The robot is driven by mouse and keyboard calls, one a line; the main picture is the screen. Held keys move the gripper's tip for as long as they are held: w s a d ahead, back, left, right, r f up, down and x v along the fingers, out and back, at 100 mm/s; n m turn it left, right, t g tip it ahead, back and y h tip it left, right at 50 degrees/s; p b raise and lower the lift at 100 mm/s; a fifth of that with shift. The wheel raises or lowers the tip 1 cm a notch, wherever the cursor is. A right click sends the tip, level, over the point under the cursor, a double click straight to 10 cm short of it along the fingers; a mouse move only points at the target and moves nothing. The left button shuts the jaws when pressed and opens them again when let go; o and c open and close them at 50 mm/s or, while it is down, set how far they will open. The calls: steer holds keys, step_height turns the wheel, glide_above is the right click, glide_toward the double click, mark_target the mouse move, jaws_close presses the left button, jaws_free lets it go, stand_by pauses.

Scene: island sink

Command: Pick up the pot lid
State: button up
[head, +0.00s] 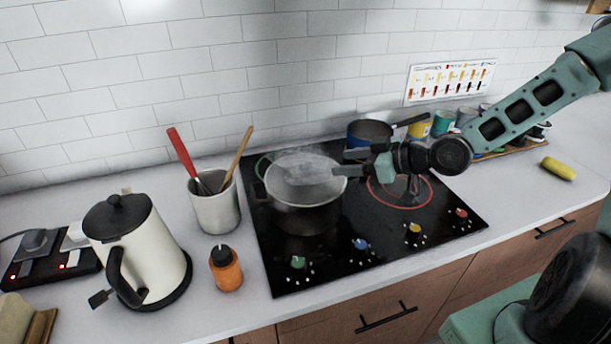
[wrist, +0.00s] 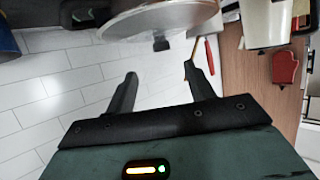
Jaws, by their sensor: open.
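The pot (head: 306,210) stands on the left part of the black cooktop. A pale, see-through lid (head: 300,172) appears to cover its top, blurred by steam. In the wrist view a round, pale lid shape (wrist: 165,18) with a metal rim shows at the top edge, with a small dark knob (wrist: 161,43) below it. My gripper (head: 338,172) reaches in from the right, over the right side of the pot. In the wrist view its two fingers (wrist: 160,72) are apart with nothing between them. The knob lies just beyond the fingertips. Contact is not visible.
A dark blue pan (head: 369,132) stands behind my gripper. A red-ringed burner (head: 400,192) is to the right. A utensil crock (head: 216,212), an orange bottle (head: 226,270) and a white kettle (head: 135,245) stand left. A yellow item (head: 558,169) lies on the right counter.

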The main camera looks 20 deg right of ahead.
mark_target(308, 164)
steer(key=p+x, duration=0.1)
steer(key=x, duration=0.5)
steer(key=shift+w+a, duration=0.1)
steer(key=shift+a, duration=0.05)
steer(key=shift+w+a+p, duration=0.2)
steer(key=shift+a+p, duration=0.1)
steer(key=shift+p, duration=0.1)
steer(key=p+x, duration=0.2)
steer(key=x, duration=0.1)
steer(key=shift+w+a, duration=0.15)
steer(key=shift+a, duration=0.1)
steer(key=shift+w+a+f, duration=0.25)
steer(key=shift+w+f, duration=0.05)
jaws_close()
